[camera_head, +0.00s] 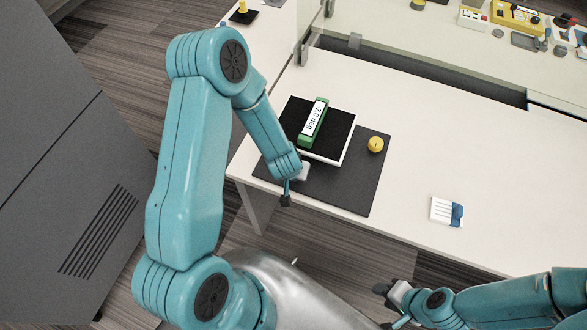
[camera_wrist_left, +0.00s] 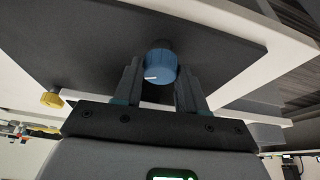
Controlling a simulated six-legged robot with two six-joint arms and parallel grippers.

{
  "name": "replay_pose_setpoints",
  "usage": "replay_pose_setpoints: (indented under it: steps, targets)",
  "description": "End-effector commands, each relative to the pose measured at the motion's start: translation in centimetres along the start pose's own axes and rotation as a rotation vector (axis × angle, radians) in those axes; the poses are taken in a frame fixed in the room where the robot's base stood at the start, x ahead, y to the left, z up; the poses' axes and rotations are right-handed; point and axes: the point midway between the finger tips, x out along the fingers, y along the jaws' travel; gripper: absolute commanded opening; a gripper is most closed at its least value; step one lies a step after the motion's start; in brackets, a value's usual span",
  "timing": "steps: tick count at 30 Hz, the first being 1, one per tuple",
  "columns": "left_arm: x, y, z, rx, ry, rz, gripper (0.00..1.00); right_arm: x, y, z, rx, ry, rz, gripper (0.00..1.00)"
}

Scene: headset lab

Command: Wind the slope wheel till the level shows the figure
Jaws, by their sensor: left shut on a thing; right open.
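The level (camera_head: 313,122) is a green block with a white display that seems to read -2.0 deg. It lies on a black-topped tilting plate (camera_head: 342,146) with white edges. The slope wheel (camera_wrist_left: 161,66) is a ribbed blue knob with a white mark, seen in the left wrist view. My left gripper (camera_head: 286,195) is shut on the wheel, with a finger on either side of it in the left wrist view. In the head view the wheel is largely hidden by my gripper. My right gripper (camera_head: 384,305) is open and empty, off the table's front edge.
The plate stands on a dark mat (camera_head: 370,185) on a white table (camera_head: 410,150). A yellow round piece (camera_head: 375,144) sits on the mat's right part. A white and blue item (camera_head: 446,211) lies farther right. A clear screen and several tools are at the back.

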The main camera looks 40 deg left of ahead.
Motion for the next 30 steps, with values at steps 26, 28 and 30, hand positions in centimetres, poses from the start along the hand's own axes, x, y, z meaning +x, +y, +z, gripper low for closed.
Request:
replay_pose_setpoints:
  steps: [26,28,30]
  targets:
    - [0.03,0.1,0.03,-0.113,-0.001,-0.046,0.54,-0.32,-0.12,0.0,0.0,0.0,0.0,0.43]
    - [0.03,0.1,0.03,-0.113,-0.001,-0.047,0.66,-0.32,-0.12,0.0,0.0,0.0,0.0,0.43]
    - [0.03,0.09,0.02,-0.113,0.0,-0.047,0.66,-0.33,-0.12,0.0,0.0,0.0,0.0,0.43]
